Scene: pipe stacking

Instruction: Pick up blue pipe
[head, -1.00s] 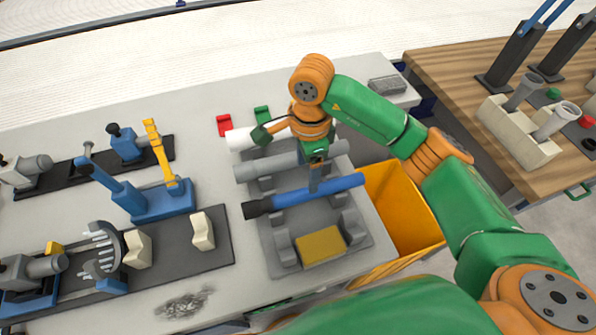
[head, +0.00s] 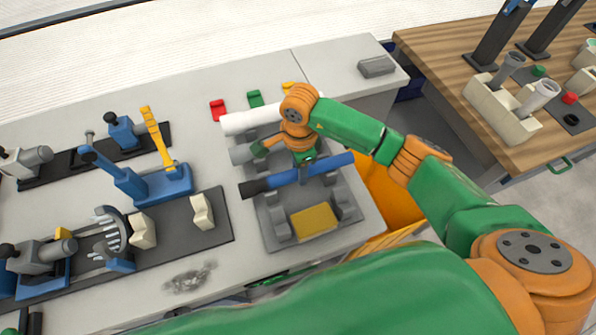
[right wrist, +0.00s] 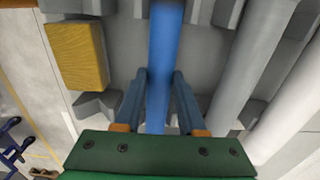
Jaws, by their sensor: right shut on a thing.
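The blue pipe (head: 328,166) has a black left end and lies across the grey rack (head: 272,240), slanting up to the right. My right gripper (head: 304,178) comes down from above onto the pipe's middle and is shut on it. In the right wrist view, the blue pipe (right wrist: 166,45) runs between the two fingers of the right gripper (right wrist: 160,75). I cannot tell whether the pipe is clear of the rack. My left gripper is not in view.
A grey pipe (head: 241,154) and a white pipe (head: 248,122) lie behind the blue one. A yellow block (head: 313,220) sits at the rack's front. An orange bin (head: 388,200) is to the right. Blue fixtures (head: 160,183) stand to the left.

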